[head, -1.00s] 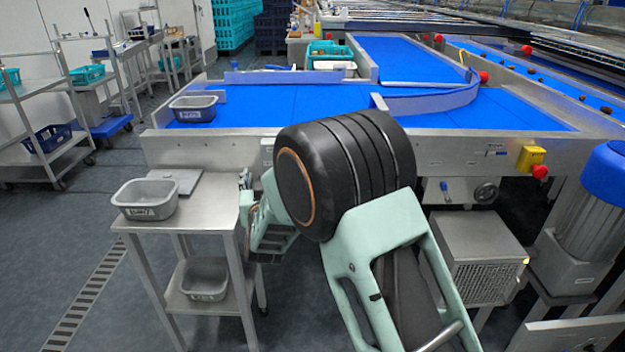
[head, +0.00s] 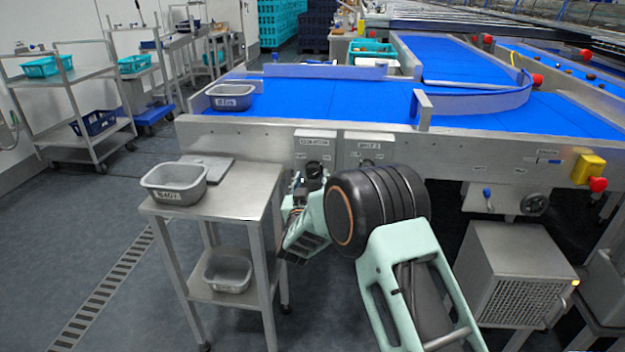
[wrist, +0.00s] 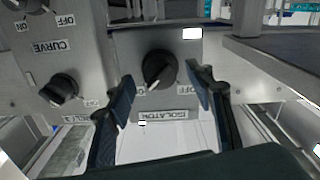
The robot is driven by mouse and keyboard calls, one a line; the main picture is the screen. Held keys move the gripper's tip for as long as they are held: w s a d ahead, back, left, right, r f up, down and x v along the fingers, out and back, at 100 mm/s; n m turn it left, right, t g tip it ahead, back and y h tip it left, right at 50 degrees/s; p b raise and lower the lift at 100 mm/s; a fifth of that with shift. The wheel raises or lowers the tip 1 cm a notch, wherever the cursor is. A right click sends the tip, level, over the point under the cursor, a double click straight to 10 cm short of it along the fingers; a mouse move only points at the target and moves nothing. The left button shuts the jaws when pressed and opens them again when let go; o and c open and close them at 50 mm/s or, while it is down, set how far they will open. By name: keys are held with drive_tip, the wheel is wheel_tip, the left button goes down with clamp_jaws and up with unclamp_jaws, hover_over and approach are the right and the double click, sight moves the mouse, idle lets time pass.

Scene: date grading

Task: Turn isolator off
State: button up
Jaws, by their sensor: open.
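The isolator switch is a round black knob (wrist: 158,68) on a grey plate in the wrist view, which shows the lettering upside down. Its white label reading ISOLATOR (wrist: 168,115) sits below the knob in the picture, with small ON/OFF marks partly hidden. A pale pointer line on the knob slants toward the lower left. My gripper (wrist: 163,88) is open, one finger on each side of the knob and label, with nothing between the tips clearly gripped. In the head view my gripper (head: 312,182) is below the isolator plate (head: 315,146) at the conveyor's front.
Beside it is another plate with a black knob (wrist: 60,90) and a CURVE label (wrist: 48,46). A steel side table (head: 235,190) with a grey tub (head: 175,195) stands left of my arm. A yellow-and-red stop button (head: 588,170) is farther right.

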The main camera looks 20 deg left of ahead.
drive_tip(key=shift+x, duration=0.8)
drive_tip(key=shift+c, duration=0.2)
drive_tip(key=c, duration=1.1)
